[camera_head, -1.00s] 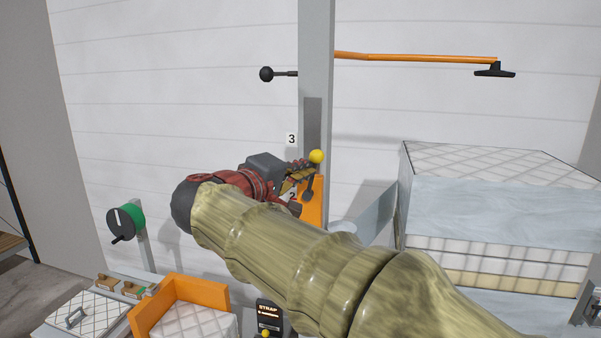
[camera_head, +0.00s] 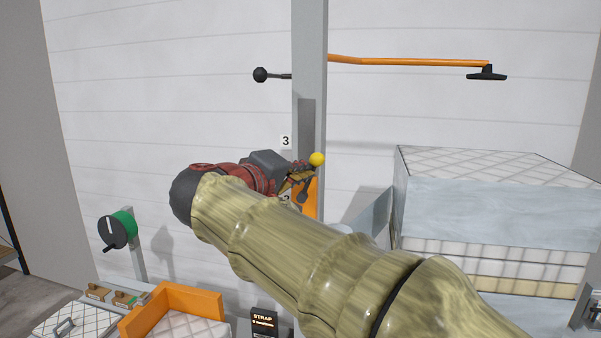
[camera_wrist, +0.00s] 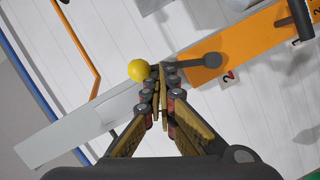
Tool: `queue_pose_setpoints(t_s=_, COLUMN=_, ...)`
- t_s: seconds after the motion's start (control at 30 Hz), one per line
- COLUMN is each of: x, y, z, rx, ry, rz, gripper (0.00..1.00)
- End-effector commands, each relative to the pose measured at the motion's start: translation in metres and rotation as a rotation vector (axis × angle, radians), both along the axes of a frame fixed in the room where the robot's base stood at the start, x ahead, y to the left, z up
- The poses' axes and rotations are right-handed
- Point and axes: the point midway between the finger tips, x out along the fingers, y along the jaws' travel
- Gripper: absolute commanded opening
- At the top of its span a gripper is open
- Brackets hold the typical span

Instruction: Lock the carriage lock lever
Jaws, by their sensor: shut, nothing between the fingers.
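The carriage lock lever is a dark arm (camera_wrist: 205,61) with a yellow ball knob (camera_wrist: 138,70); the knob also shows in the head view (camera_head: 317,159). The lever is mounted on the orange carriage (camera_wrist: 255,40) at the grey post (camera_head: 309,75). In the head view it leans up and slightly right. My gripper (camera_wrist: 162,78) is shut and empty. Its fingertips are right beside the knob, at the lever arm in the wrist view; I cannot tell whether they touch. My arm hides the lower carriage in the head view.
An orange rail (camera_head: 410,62) with a black handle (camera_head: 487,73) crosses above right. A black knob (camera_head: 260,75) sticks out left of the post. Stacked quilted blocks (camera_head: 490,200) stand right. A green-and-black crank (camera_head: 118,230) stands left, and an orange corner tray (camera_head: 190,297) lies below.

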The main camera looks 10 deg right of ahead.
Motion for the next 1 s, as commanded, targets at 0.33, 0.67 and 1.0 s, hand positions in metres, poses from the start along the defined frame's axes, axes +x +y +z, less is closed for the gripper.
queue_pose_setpoints(t_s=0.33, x=-0.001, y=-0.0025, z=-0.0007, rx=0.026, ry=-0.009, rz=-0.001, gripper=0.0)
queue_pose_setpoints(t_s=0.67, x=-0.0015, y=-0.0039, z=-0.0006, rx=0.041, ry=-0.015, rz=-0.001, gripper=0.0)
queue_pose_setpoints(t_s=1.0, x=-0.0018, y=-0.0047, z=-0.0006, rx=0.052, ry=-0.019, rz=-0.001, gripper=0.0)
